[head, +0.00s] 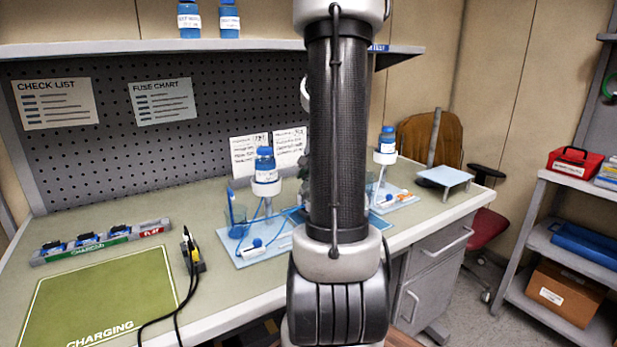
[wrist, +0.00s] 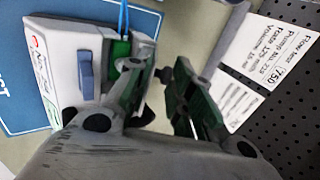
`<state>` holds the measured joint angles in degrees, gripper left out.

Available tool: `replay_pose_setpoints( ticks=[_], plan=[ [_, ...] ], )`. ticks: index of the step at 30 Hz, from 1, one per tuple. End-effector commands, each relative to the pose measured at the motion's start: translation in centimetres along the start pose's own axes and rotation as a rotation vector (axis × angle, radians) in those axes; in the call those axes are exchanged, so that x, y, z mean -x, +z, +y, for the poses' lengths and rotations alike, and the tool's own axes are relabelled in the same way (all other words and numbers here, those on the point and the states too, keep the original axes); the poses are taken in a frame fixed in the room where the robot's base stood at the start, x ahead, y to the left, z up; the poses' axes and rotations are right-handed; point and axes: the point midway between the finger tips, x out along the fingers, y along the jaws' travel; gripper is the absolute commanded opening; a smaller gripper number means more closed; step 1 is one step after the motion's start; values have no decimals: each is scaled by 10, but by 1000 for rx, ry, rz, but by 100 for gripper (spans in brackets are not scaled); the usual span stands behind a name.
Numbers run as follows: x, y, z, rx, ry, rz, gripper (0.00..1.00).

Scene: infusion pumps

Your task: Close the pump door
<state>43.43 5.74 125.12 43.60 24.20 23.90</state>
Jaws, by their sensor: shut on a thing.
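The white pump (wrist: 62,50) shows in the wrist view at upper left, on a blue mat (wrist: 18,95). It has a blue latch piece (wrist: 86,75) on its face, a dark green part on its right side and a blue tube at its top. My gripper (wrist: 155,72) is at the pump's right side, with one finger against or just in front of the green part. It is shut on the pump door, but the contact is largely hidden by the fingers.
A bottle stand (head: 266,188) with a tray and cup is left of my arm; another bottle stand (head: 385,157) is to the right. A label card (wrist: 262,68) leans by the pegboard. The charging mat (head: 100,305) and black cables (head: 188,262) lie at left.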

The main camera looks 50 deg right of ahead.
Motion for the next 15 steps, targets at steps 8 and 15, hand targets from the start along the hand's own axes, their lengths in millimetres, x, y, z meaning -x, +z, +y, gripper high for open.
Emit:
replay_pose_setpoints(
  ticks=[8,15],
  plan=[
    [0,0,0,0,0,0,40],
    [1,0,0,0,0,0,40]
  ],
)
